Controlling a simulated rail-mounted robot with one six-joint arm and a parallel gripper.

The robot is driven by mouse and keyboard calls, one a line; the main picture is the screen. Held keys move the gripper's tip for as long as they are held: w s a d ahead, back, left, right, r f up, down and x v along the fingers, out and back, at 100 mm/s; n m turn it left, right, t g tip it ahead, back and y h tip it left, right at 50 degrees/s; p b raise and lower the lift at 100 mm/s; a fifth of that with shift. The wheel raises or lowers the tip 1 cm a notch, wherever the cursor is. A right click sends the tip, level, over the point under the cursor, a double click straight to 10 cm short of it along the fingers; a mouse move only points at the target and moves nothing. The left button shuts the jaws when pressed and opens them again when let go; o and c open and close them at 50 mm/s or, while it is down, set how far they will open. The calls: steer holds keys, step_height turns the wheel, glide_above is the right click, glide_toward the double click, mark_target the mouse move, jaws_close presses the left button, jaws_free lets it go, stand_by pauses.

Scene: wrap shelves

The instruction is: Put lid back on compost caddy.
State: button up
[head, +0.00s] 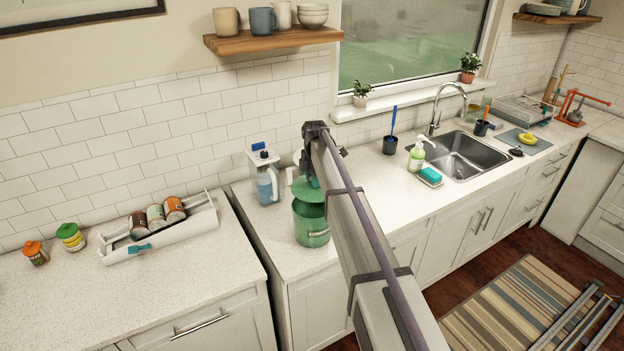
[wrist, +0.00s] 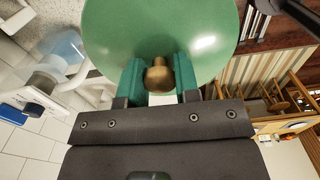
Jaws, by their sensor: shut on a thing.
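The green compost caddy (head: 311,228) stands upright on the counter near the counter's left end, with its dark opening partly showing. The round green lid (head: 306,190) is just above the caddy's opening in the head view, and a gap shows between lid and rim. In the wrist view, the lid (wrist: 160,30) fills the top and its brass knob (wrist: 159,77) sits between the teal finger pads. My gripper (wrist: 159,82) is shut on the knob. In the head view my arm hides the fingers and part of the lid's right side.
A clear pitcher with a blue top (head: 266,182) stands close behind and left of the caddy. A gap separates this counter from the left one, which holds a white rack of cans (head: 165,238). Soap (head: 416,157) and the sink (head: 460,155) are to the right.

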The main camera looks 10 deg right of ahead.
steer(key=shift+a+f+b, duration=0.2)
steer(key=shift+f+b, duration=0.25)
steer(key=shift+f, duration=0.15)
step_height(320, 180, down, 5)
steer(key=b, duration=0.4)
steer(key=shift+a+r+b, duration=0.1)
steer(key=shift+r+b, duration=0.05)
steer(key=shift+b, duration=0.15)
stand_by(0.8)
steer(key=o, duration=1.5)
steer(key=shift+s, duration=0.1)
step_height(320, 180, up, 7)
steer(key=p, duration=0.7)
